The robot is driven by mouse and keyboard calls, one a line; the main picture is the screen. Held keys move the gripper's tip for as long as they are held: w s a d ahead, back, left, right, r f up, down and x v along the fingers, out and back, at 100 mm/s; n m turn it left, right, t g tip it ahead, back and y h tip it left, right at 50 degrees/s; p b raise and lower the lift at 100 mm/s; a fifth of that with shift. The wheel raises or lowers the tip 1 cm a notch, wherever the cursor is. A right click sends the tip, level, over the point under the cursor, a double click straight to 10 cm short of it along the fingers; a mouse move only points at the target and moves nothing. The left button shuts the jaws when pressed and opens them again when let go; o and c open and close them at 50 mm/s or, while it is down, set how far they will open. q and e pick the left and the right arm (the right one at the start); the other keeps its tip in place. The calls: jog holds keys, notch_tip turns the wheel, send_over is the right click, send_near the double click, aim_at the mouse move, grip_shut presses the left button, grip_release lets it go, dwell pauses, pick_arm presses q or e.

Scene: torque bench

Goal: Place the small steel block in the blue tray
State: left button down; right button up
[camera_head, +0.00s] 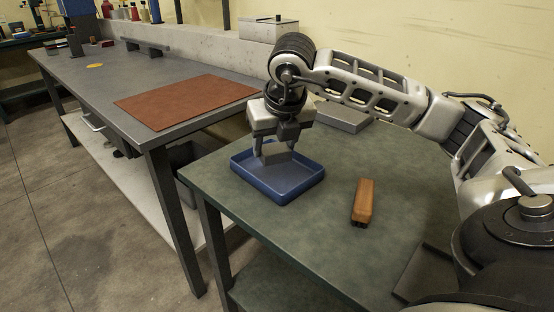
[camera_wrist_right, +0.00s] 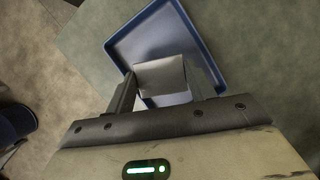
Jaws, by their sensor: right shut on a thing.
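The blue tray (camera_head: 290,184) sits on the green-topped table in the head view, and its rim also shows in the right wrist view (camera_wrist_right: 195,37). My right gripper (camera_head: 275,152) is over the tray and shut on the small steel block (camera_head: 274,154). In the right wrist view the block (camera_wrist_right: 160,76) is a light grey piece between the two fingers, with the tray beyond it. How far the block is above the tray floor is hard to tell. My left gripper is not in view.
A wooden-handled thing (camera_head: 364,200) lies right of the tray on the green table (camera_head: 330,235). A grey flat box (camera_head: 343,117) stands behind, near the wall. A long bench (camera_head: 190,85) with a brown mat (camera_head: 185,100) stands to the left.

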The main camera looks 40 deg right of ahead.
aim_at(279, 149)
jog(key=f, duration=0.1)
jog(key=d+f, duration=0.1)
jog(key=f, duration=0.1)
jog(key=shift+w+f, duration=0.1)
jog(key=shift+f, duration=0.25)
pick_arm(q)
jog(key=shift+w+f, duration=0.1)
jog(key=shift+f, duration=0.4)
pick_arm(e)
jog(key=shift+a+f, duration=0.1)
pick_arm(q)
jog(key=shift+b, duration=0.35)
pick_arm(e)
jog(key=shift+f, duration=0.1)
jog(key=o, duration=1.4)
jog(key=shift+c, duration=0.2)
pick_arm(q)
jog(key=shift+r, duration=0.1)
